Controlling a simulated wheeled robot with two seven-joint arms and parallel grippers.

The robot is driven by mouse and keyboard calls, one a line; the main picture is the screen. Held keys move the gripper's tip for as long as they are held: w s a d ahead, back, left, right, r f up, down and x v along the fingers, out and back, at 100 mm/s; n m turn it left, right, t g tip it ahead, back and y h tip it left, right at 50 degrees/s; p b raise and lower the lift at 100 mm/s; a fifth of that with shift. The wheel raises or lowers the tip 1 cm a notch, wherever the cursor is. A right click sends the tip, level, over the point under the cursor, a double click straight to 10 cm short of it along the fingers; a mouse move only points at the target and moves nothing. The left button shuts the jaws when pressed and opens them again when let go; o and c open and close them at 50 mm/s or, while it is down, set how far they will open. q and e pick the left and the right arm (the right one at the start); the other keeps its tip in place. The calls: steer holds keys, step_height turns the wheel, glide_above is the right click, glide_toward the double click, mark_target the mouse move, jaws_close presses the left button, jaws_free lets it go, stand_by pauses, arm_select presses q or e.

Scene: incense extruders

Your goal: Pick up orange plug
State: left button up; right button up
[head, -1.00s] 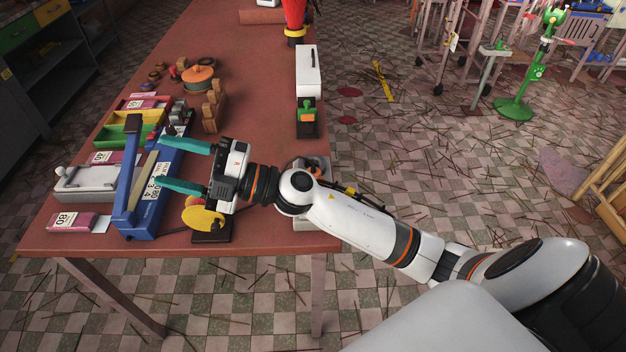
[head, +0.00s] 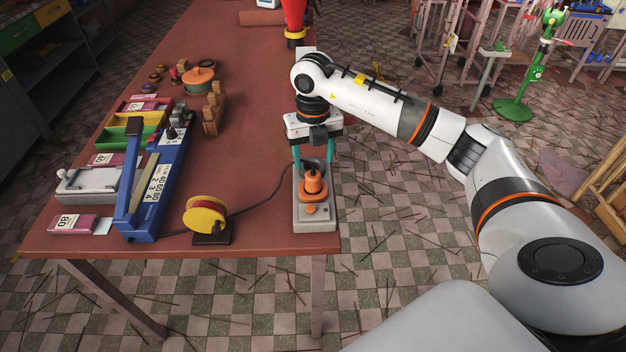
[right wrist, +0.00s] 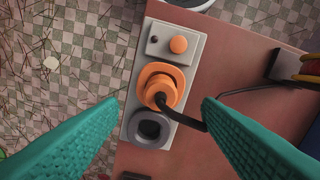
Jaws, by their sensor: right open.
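The orange plug (head: 313,181) stands upright in a grey socket block (head: 301,211) at the table's right edge. In the right wrist view the plug (right wrist: 161,88) sits in an orange socket of the block, with a dark cable leaving it. A grey socket (right wrist: 151,128) and an orange button (right wrist: 179,44) lie on either side of it. My right gripper (head: 313,162) is pointed down just behind and above the plug. In the right wrist view its teal fingers (right wrist: 162,110) are spread wide, one on each side of the block, touching nothing visible. My left gripper is not in view.
A yellow reel (head: 205,218) stands left of the block, with the dark cable running between them. A blue tool (head: 152,188) with a tall handle lies farther left. Bare table lies behind the reel. The table's right edge is close beside the block.

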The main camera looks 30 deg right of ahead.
mark_target(313, 174)
step_height(313, 174, down, 3)
steer(key=shift+r, duration=0.1)
step_height(313, 174, down, 4)
steer(key=shift+f+p, duration=0.1)
steer(key=shift+p, duration=1.05)
steer(key=shift+f, duration=0.5)
steer(key=c, duration=1.1)
